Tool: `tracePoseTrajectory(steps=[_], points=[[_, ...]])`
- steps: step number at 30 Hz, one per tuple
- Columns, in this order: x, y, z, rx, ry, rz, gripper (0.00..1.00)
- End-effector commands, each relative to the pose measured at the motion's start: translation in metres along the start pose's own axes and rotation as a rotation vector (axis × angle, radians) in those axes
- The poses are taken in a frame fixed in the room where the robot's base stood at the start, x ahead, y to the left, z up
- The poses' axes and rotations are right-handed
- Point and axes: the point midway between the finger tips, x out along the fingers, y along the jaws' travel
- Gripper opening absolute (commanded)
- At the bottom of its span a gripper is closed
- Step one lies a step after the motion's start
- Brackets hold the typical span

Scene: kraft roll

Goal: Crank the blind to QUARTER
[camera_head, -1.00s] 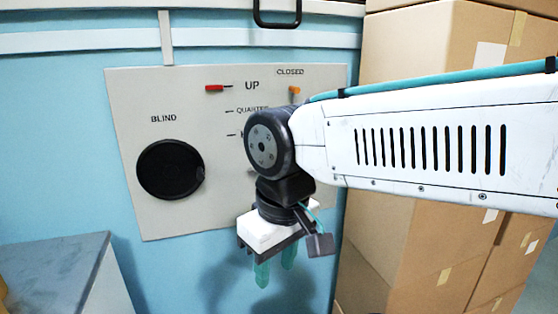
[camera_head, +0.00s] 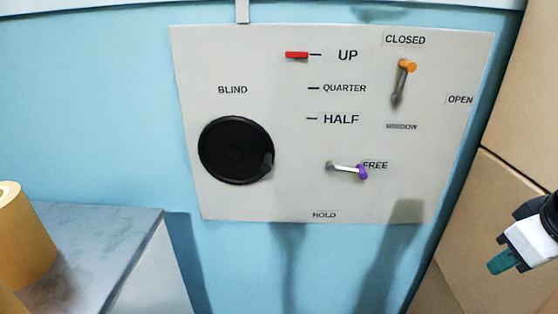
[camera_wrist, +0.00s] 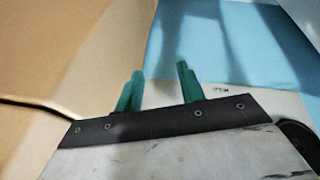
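The blind crank is a black disc (camera_head: 236,150) under the BLIND label on a pale panel (camera_head: 290,190), with a small dark knob (camera_head: 267,162) at its lower right rim. A red pointer (camera_head: 297,55) stands level with the UP mark, above QUARTER and HALF. A purple-tipped lever (camera_head: 346,168) points right at FREE; HOLD is printed below it. My gripper (camera_head: 503,262) is at the right edge, well right of the panel, partly out of view. In the wrist view its teal fingers (camera_wrist: 160,72) are apart with nothing between them; part of the black disc (camera_wrist: 298,136) shows there.
An orange-tipped window lever (camera_head: 403,80) points up to CLOSED. Cardboard boxes (camera_head: 515,130) stand at the right near my gripper. A grey counter (camera_head: 95,245) with a brown paper roll (camera_head: 22,240) is at lower left. The space before the panel is clear.

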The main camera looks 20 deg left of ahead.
Motion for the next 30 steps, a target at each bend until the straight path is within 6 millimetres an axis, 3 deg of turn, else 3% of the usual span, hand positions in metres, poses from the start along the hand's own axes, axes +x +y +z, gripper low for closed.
tracePoseTrajectory(steps=[1,5,9,12,15,19,22,30], points=[[0.014,-0.004,-0.032,-0.151,0.073,0.021,0.39],[0.038,-0.029,-0.121,-0.582,0.325,0.109,0.39],[0.05,-0.093,-0.204,-1.021,0.626,0.216,0.39],[0.05,-0.152,-0.242,-1.284,0.849,0.294,0.39],[0.044,-0.206,-0.263,-1.473,1.051,0.37,0.39],[0.035,-0.256,-0.271,-1.61,1.248,0.45,0.39],[0.03,-0.276,-0.273,-1.656,1.333,0.487,0.39],[0.036,-0.3,-0.296,-1.672,1.369,0.504,0.39]])
